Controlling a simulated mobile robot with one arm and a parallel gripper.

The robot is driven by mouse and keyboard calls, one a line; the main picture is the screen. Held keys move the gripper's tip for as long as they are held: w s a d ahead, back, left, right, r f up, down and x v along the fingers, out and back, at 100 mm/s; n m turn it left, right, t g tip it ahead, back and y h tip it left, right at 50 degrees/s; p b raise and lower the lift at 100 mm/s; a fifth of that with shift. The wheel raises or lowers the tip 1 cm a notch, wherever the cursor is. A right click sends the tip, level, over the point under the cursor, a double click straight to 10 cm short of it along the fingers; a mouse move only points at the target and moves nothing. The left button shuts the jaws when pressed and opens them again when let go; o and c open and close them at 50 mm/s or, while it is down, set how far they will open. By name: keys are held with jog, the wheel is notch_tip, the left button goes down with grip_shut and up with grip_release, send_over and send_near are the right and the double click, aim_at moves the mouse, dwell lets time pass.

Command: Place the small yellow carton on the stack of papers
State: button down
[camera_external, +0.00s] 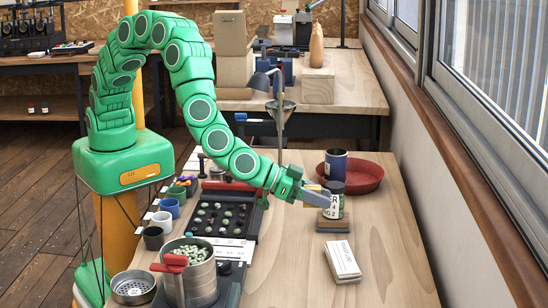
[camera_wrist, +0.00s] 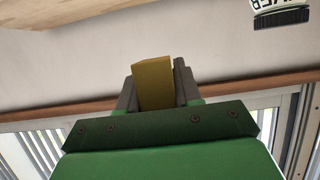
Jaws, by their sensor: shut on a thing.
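The small yellow carton (camera_wrist: 154,86) is clamped between the two grey fingers of my gripper (camera_wrist: 156,78) in the wrist view. In the external view my gripper (camera_external: 318,197) reaches over the table beside a labelled can, and only a sliver of the yellow carton (camera_external: 313,187) shows past the fingers. The stack of papers (camera_external: 343,260) is a white, printed, slightly angled pile on the bare wood, nearer the camera than my gripper. Nothing lies on top of it.
The labelled can (camera_external: 334,209) stands on a small block, close to my fingertips. A dark blue cup (camera_external: 336,164) and a red tray (camera_external: 364,178) are behind it. A black bean board (camera_external: 219,216) and a metal pot (camera_external: 200,281) fill the left side. Wood around the papers is clear.

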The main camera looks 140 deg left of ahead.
jog(key=w+a+f, duration=0.1)
jog(key=w+f, duration=0.1)
jog(key=w, duration=0.3)
send_over(350, 257)
jog(key=s, duration=0.1)
jog(key=f, duration=0.4)
jog(key=shift+s+d+f, duration=0.2)
jog(key=shift+f, duration=0.05)
jog(key=shift+w+a+f, duration=0.15)
jog(key=shift+w+f, duration=0.3)
jog(key=shift+f, duration=0.15)
jog(key=shift+w, duration=0.1)
jog(key=shift+w+f, duration=0.15)
jog(key=shift+f, duration=1.55)
jog(key=shift+f, duration=0.15)
jog(key=c, duration=0.8)
grip_release()
